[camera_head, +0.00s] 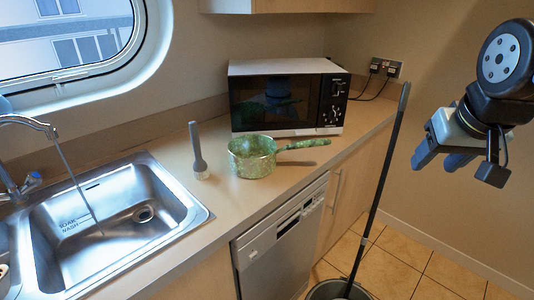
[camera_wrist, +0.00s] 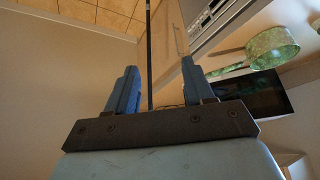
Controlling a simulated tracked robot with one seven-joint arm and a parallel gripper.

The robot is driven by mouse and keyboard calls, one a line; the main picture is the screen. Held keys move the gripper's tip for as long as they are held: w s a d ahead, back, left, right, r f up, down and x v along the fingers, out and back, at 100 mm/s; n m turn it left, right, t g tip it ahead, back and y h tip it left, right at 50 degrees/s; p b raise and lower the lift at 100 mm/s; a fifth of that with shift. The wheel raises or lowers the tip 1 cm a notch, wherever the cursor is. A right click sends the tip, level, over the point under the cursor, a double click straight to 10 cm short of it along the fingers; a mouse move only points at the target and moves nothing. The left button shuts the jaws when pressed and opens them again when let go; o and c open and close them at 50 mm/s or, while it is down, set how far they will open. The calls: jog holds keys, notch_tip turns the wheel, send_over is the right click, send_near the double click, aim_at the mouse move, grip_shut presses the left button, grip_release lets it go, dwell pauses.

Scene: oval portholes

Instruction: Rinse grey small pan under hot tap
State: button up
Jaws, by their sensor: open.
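A small pan (camera_head: 252,158) with a mottled green and whitish surface stands on the counter in front of the microwave, its handle pointing right. It also shows in the wrist view (camera_wrist: 273,46) at the upper right. The tap (camera_head: 32,124) at the left has a blue-marked knob, and a stream of water runs from it into the steel sink (camera_head: 118,222). I cannot tell whether the water is hot. My gripper (camera_head: 440,160) is at the far right, well apart from the pan. Its two blue fingers (camera_wrist: 160,88) are apart with nothing between them.
A microwave (camera_head: 290,95) stands behind the pan. A grey-handled brush (camera_head: 197,150) stands upright left of the pan. A mop (camera_head: 383,190) in a bucket (camera_head: 340,290) stands on the floor between my gripper and the counter. A dishwasher (camera_head: 280,240) sits under the counter.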

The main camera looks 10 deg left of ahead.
jog(key=w+a+f+n+g+h, duration=0.1)
jog(key=w+f+n+h, duration=0.25)
jog(key=w+h, duration=0.45)
jog(key=w+a+f+n+h, duration=0.1)
jog(key=w+f+n+h, duration=0.3)
jog(key=w, duration=0.5)
jog(key=n+t+y, duration=0.3)
jog(key=n+t, duration=0.5)
jog(key=t, duration=0.5)
send_near(304, 145)
jog(key=x, duration=0.3)
jog(key=shift+w+d+f+m, duration=0.15)
jog(key=shift+w+d+m, duration=0.05)
jog(key=shift+w+m, duration=0.1)
jog(key=shift+w+a+f, duration=0.1)
jog(key=shift+w+a, duration=0.05)
jog(key=shift+y, duration=0.4)
jog(key=shift+x, duration=3.6)
